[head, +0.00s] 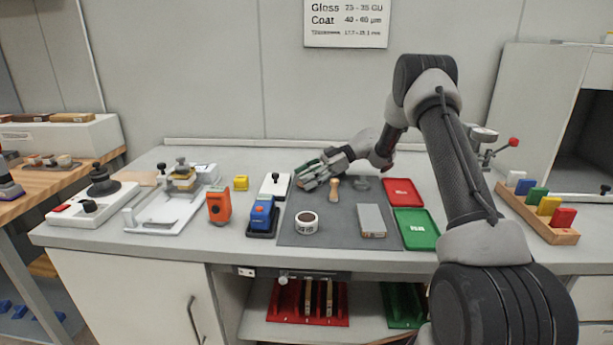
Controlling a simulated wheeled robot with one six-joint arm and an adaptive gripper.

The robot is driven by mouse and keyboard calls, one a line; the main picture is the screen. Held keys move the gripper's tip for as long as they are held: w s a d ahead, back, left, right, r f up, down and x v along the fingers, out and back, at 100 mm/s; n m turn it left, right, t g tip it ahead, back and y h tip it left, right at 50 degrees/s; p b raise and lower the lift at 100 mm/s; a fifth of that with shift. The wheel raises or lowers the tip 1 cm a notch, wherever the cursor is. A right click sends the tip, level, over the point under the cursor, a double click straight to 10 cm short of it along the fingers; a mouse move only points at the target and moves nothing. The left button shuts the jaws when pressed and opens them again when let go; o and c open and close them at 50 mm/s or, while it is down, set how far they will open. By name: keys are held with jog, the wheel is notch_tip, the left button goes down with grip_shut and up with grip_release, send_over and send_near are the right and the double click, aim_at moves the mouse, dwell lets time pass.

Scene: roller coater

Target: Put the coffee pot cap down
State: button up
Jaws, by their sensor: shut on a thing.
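My gripper (306,182) is low over the back left part of the grey mat (335,238), with its fingers pointing left. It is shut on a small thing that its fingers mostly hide. I cannot make out whether that thing is the coffee pot cap, or whether it touches the mat. No coffee pot can be told in this view.
Close by are a wooden-handled tool (334,190), a white block with a black knob (274,186), a round tin (306,222) and a grey block (371,220). Red (403,192) and green (416,228) trays lie to the right.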

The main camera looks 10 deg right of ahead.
jog(key=shift+f, duration=0.15)
jog(key=o, duration=0.6)
jog(key=shift+s+f, duration=0.1)
